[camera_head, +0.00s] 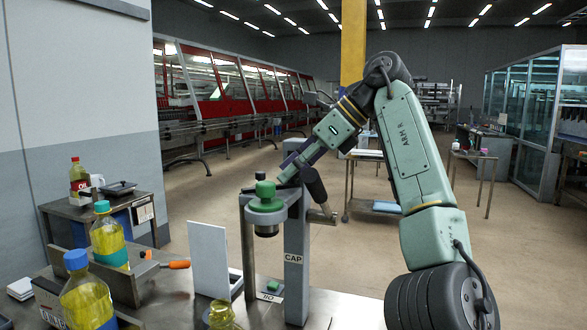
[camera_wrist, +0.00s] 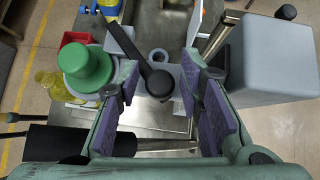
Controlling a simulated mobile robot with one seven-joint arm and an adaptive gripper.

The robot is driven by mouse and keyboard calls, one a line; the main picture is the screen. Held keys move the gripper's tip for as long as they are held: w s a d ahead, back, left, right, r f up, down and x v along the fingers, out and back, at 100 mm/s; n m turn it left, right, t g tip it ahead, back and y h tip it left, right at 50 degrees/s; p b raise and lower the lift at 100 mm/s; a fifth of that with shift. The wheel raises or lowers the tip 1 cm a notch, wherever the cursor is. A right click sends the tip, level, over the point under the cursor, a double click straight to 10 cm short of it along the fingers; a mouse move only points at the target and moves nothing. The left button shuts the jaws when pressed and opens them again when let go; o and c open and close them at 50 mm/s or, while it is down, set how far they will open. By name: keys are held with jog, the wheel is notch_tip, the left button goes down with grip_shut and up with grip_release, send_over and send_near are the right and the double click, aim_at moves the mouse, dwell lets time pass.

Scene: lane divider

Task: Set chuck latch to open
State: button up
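The capping stand, with its post labelled CAP (camera_head: 295,258), stands in front of my arm. A green knobbed head (camera_head: 265,198) sits on its top; it also shows at the left of the wrist view (camera_wrist: 86,68). My gripper (camera_wrist: 161,66) is open, with purple pads on both sides of the lever's round end. I cannot tell whether either pad touches it. In the head view my gripper (camera_head: 290,166) is at the stand's top.
Bottles of yellow liquid (camera_head: 108,240) and an orange-handled tool (camera_head: 175,264) are on the bench at left. A white panel (camera_head: 209,260) stands left of the stand. A big grey block (camera_wrist: 275,60) is at the wrist view's right. A black cylinder (camera_wrist: 62,141) lies lower left.

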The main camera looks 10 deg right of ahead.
jog(key=shift+o, duration=0.5)
jog(key=shift+s+d+r, duration=0.15)
jog(key=shift+d+r, duration=0.2)
jog(key=shift+r, duration=0.05)
jog(key=s+d, duration=0.5)
jog(key=d, duration=0.5)
jog(key=shift+s+d, duration=0.25)
jog(key=shift+d, duration=0.15)
